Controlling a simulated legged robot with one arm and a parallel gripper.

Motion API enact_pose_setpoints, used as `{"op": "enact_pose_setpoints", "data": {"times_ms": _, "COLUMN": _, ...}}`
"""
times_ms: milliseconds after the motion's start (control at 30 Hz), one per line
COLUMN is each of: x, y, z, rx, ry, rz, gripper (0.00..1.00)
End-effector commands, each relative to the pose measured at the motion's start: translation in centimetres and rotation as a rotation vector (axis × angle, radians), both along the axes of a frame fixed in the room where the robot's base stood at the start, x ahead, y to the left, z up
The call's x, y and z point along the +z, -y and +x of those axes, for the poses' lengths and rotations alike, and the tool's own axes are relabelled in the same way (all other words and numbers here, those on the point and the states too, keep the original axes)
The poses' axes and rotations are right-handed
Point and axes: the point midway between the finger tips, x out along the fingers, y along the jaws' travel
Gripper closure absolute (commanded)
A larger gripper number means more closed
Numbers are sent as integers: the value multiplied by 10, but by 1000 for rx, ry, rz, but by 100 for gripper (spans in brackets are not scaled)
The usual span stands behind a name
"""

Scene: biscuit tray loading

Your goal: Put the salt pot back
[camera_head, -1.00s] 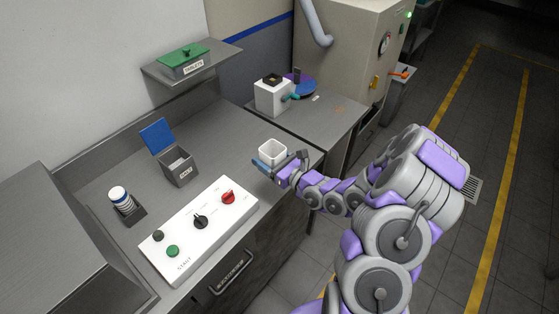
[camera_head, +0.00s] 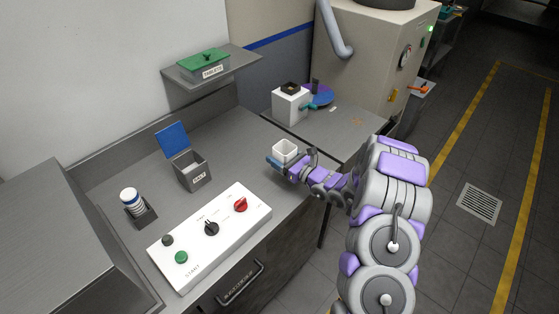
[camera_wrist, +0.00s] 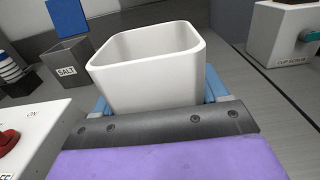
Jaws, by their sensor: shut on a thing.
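A white, square, open-topped pot (camera_head: 284,147) is in my gripper (camera_head: 283,163), over or on the right part of the grey counter. I cannot tell whether its base touches the counter. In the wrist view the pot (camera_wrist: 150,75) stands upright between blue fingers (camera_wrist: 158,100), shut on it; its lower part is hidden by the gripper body. No lettering shows on it. A grey box labelled SALT (camera_head: 192,172), its blue lid (camera_head: 172,139) raised, stands on the counter to the left of the pot. It also shows in the wrist view (camera_wrist: 68,62).
A white control panel (camera_head: 205,248) with knobs and a green button lies in front of the salt box. A striped stack in a holder (camera_head: 135,203) is at left. A white box (camera_head: 291,106) stands behind the pot. A shelf (camera_head: 232,69) bears a green-lidded container.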

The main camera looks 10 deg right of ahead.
Motion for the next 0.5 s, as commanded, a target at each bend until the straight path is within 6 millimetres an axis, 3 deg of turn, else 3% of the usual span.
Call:
{"op": "enact_pose_setpoints", "data": {"times_ms": 300, "x": -2, "y": 0, "z": 27, "rx": 0, "ry": 3, "rz": -1, "gripper": 69}}
{"op": "enact_pose_setpoints", "data": {"times_ms": 500, "x": -31, "y": 0, "z": 25, "rx": -1, "ry": -2, "rz": 0, "gripper": 69}}
